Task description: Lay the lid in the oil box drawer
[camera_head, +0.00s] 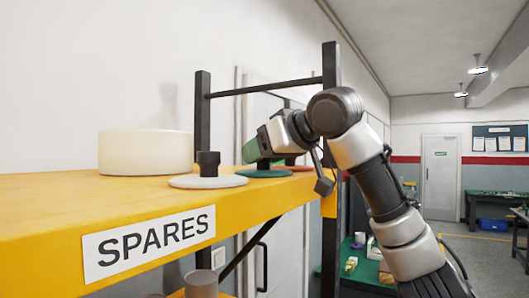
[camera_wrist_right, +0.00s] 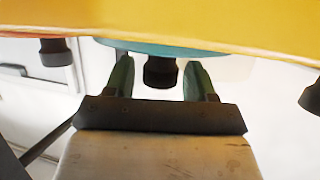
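Three flat round lids with black knobs sit in a row on the yellow shelf: a grey lid (camera_head: 208,182), a green lid (camera_head: 262,173) and a red lid (camera_head: 298,168). My right gripper (camera_head: 258,153) is at the green lid, coming from beyond it. In the right wrist view the picture is upside down, and the green lid (camera_wrist_right: 135,47) looks teal. Its black knob (camera_wrist_right: 160,73) stands between the two open green fingers of my right gripper (camera_wrist_right: 158,75), with a gap on each side. No oil box drawer can be made out. My left gripper is out of view.
A cream cylinder (camera_head: 146,152) stands on the shelf (camera_head: 60,205), left of the lids. Black shelf posts (camera_head: 202,115) rise close to my right arm. A green-topped bench (camera_head: 365,262) with small items is below right. Open floor lies further right.

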